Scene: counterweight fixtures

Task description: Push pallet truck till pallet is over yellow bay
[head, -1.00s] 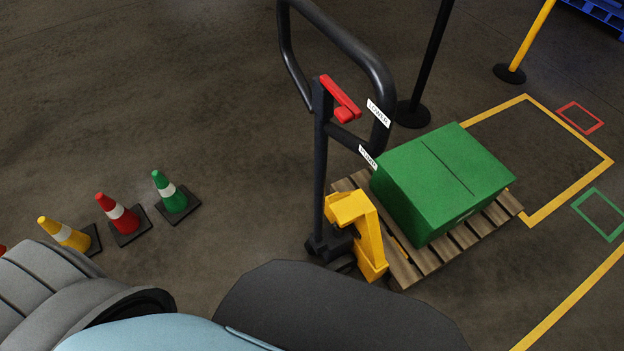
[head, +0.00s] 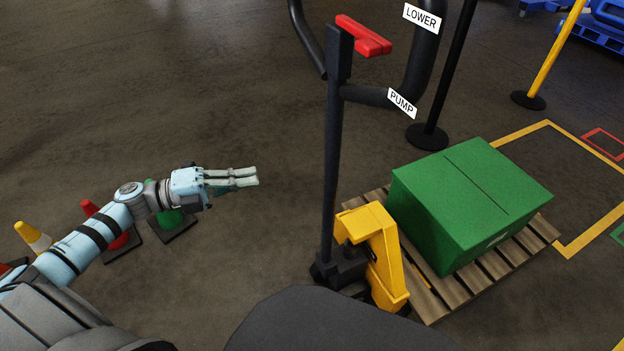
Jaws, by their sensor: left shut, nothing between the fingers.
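The yellow pallet truck (head: 384,262) stands right of centre, its dark upright handle rising to a black loop with LOWER and PUMP labels and a red lever (head: 364,36). The wooden pallet (head: 432,296) sits at the truck's far side and carries a green box (head: 470,200). The yellow-outlined bay (head: 573,247) lies beyond the pallet to the right; the box and pallet hide its near part. My left gripper (head: 257,177) is shut and empty, in the air left of the handle and apart from it. My right gripper is out of view.
Green, red (head: 108,226) and yellow (head: 33,236) cones stand at the left, partly behind my left arm. A black post (head: 436,110) and a yellow post (head: 550,60) stand behind the box. A red floor outline (head: 604,143) lies right of the bay. The floor at upper left is clear.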

